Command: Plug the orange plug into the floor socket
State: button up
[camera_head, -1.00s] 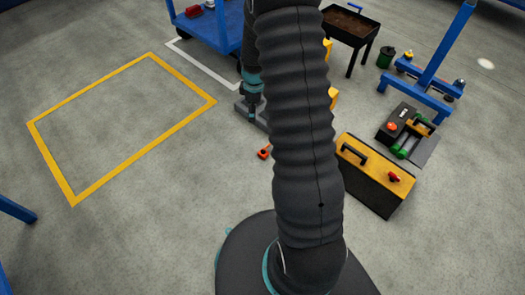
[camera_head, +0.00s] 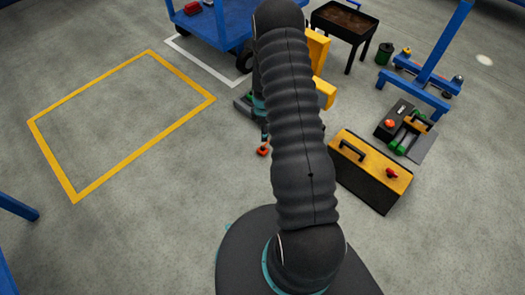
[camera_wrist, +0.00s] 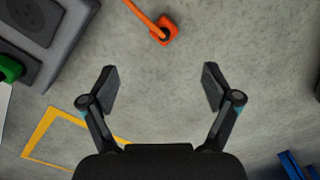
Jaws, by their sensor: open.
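The orange plug (camera_head: 263,151) lies on the concrete floor just left of my arm in the head view. In the wrist view the orange plug (camera_wrist: 167,30) is at the top centre, with its orange cable running off to the upper left. My gripper (camera_wrist: 160,78) is open and empty, its two fingers spread apart. The plug shows beyond the fingertips, not between them. A grey block with dark socket faces, seemingly the floor socket (camera_wrist: 62,62), is at the upper left of the wrist view. In the head view it is largely hidden behind my arm.
A green plug (camera_wrist: 10,69) sits at the grey block's edge. A yellow-topped toolbox (camera_head: 371,171) stands right of my arm. A blue cart (camera_head: 215,33) and a black bin on legs (camera_head: 345,25) stand behind. The yellow-marked floor area (camera_head: 112,97) is clear.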

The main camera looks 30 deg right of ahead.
aim_at(263, 147)
notch_tip(263, 147, down, 8)
jog(key=shift+b, duration=0.35)
jog(key=shift+f, duration=0.1)
jog(key=shift+s+a+f, duration=0.15)
jog(key=shift+f, duration=1.1)
jog(key=shift+s+a+f, duration=0.1)
jog(key=shift+a+f, duration=0.05)
jog(key=shift+f, duration=1.1)
jog(key=c, duration=1.2)
